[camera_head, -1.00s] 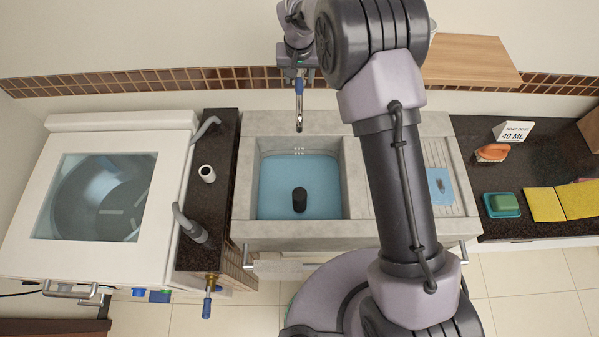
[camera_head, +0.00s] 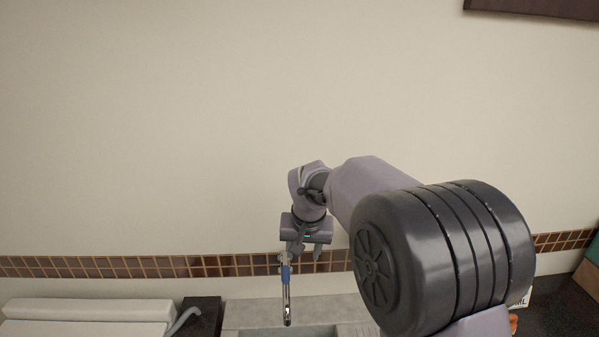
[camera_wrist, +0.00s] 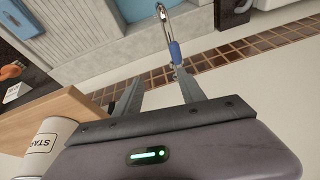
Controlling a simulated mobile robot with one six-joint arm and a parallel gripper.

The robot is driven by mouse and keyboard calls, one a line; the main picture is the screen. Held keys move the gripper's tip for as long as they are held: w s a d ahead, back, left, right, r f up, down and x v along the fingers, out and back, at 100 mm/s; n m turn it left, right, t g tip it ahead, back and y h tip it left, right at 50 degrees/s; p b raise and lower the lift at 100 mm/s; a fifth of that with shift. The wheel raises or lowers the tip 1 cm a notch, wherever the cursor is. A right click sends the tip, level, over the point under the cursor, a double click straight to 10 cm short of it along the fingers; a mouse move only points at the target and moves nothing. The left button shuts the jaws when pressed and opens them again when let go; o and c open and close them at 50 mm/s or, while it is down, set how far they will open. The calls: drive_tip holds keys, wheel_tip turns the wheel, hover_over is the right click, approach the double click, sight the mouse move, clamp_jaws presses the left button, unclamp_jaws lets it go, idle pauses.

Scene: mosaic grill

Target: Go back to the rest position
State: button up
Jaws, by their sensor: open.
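My gripper (camera_head: 304,252) is open and empty in front of the tiled wall, above the back edge of the sink counter. In the wrist view its two fingers (camera_wrist: 158,78) are spread apart. The tap (camera_head: 286,296) has a metal spout and a blue part, and hangs close beside the gripper in the head view. In the wrist view the tap (camera_wrist: 166,28) lies just beyond the right finger. I cannot tell whether they touch. My arm comes in from the lower right of the head view and hides part of the counter.
A wooden shelf (camera_wrist: 40,118) with a white labelled container (camera_wrist: 50,138) is close on the left in the wrist view. The grey sink counter (camera_head: 270,312) is at the bottom of the head view, beside a white appliance (camera_head: 85,310). The wall above is mostly bare.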

drive_tip(key=s+d+f+m+b, duration=0.1)
drive_tip(key=s+d+b, duration=0.3)
drive_tip(key=s, duration=0.3)
drive_tip(key=s+d+f+m+b, duration=0.1)
drive_tip(key=s+d+b, duration=0.2)
drive_tip(key=s+b, duration=0.3)
drive_tip(key=s+d+f+b, duration=0.1)
drive_tip(key=s+f+b, duration=0.1)
drive_tip(key=s, duration=0.4)
drive_tip(key=s+d+f+m+t+y+b, duration=0.1)
drive_tip(key=s+f+b, duration=0.2)
drive_tip(key=s+f, duration=0.2)
drive_tip(key=s+d+f+m+t+b, duration=0.1)
drive_tip(key=s+f+b, duration=0.2)
drive_tip(key=s, duration=0.6)
drive_tip(key=shift+s+d+f, duration=0.15)
drive_tip(key=shift+f, duration=0.15)
drive_tip(key=shift+d, duration=0.1)
